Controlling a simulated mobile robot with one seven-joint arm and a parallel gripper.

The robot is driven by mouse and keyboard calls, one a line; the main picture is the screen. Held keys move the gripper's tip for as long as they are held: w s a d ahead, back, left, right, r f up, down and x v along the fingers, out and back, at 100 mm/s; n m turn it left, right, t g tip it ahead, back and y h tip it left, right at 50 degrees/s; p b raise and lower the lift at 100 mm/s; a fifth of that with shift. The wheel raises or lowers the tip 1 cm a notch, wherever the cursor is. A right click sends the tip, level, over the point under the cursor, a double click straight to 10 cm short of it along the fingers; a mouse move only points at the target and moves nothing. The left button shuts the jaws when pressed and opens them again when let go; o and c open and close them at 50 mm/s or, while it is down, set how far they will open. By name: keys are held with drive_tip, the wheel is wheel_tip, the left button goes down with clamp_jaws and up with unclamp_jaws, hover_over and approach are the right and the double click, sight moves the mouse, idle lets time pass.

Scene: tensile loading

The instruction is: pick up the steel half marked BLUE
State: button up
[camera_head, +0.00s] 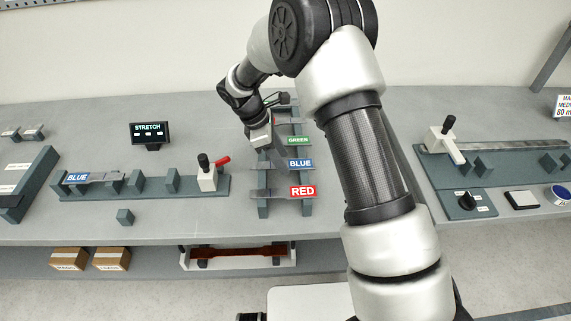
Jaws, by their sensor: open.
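A blue label reading BLUE (300,163) is on the middle tier of a dark rack (263,208); a thin grey steel piece (268,164) lies beside it. A second BLUE label (77,177) sits at the left end of the long bench fixture (150,187), with a grey steel piece (106,176) beside it. My gripper (284,99) is at the back end of the rack, beyond the GREEN label. It is open, but its fingers are small and partly hidden by my wrist. It is apart from both BLUE labels.
The rack also carries GREEN (298,140) and RED (303,191) labels. A clamp with a red lever (208,172) stands left of the rack, and a STRETCH display (150,132) behind it. Another fixture (500,165) is at right. My arm hides bench right of the rack.

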drive_tip(key=shift+f, duration=0.25)
idle(0.5)
drive_tip(key=shift+r, duration=0.1)
drive_tip(key=c, duration=1.1)
